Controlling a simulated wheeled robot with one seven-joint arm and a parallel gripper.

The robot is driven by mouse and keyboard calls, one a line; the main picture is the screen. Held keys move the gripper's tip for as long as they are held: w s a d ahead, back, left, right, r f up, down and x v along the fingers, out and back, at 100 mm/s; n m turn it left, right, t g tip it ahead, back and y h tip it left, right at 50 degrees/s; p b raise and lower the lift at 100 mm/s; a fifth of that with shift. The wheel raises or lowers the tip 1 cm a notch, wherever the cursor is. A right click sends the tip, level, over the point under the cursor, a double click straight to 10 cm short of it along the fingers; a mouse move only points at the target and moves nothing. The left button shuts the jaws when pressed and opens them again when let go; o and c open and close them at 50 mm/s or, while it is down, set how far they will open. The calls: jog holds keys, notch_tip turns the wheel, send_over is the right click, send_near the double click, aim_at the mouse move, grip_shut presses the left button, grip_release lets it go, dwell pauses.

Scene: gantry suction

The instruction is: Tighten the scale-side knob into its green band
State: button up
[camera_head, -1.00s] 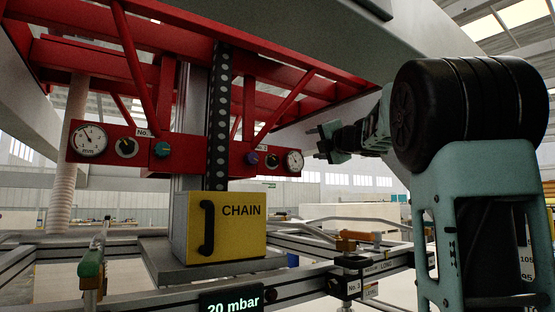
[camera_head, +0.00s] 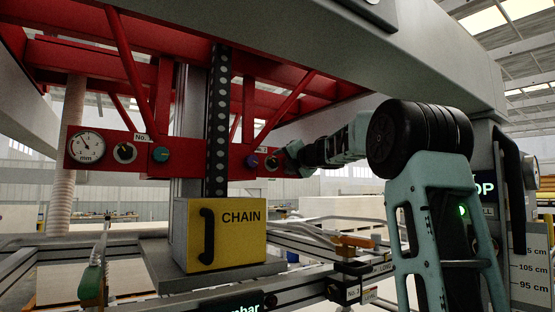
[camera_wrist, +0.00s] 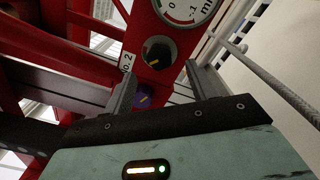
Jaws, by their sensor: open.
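In the wrist view a black knob with a yellow pointer (camera_wrist: 156,52) sits on a grey round plate on the red panel, beside the "No. 2" label. Above it is part of a white dial (camera_wrist: 184,8); its needle and any green band cannot be made out. In the head view this knob (camera_head: 272,163) is on the right red panel, the side nearer the cm scale (camera_head: 530,270). My gripper (camera_head: 290,157) covers the panel's right end there. In the wrist view my gripper (camera_wrist: 162,67) is open and empty, with the knob just beyond and between its fingertips.
A purple knob (camera_head: 252,160) is left of the black one. The left panel has another dial (camera_head: 86,146), black knob (camera_head: 124,152) and teal knob (camera_head: 160,154). A yellow CHAIN box (camera_head: 226,232) stands below. Red beams (camera_head: 285,108) run close above my gripper.

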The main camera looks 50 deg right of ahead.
aim_at(275, 163)
jog(key=shift+p+x, duration=0.55)
jog(key=shift+x, duration=1.65)
jog(key=c, duration=1)
jog(key=shift+a+r+m+p, duration=0.1)
jog(key=shift+m+p, duration=0.2)
jog(key=shift+p, duration=0.1)
jog(key=shift+m+p, duration=0.4)
jog(key=shift+m, duration=0.4)
jog(key=o, duration=1)
jog(key=shift+s, duration=0.1)
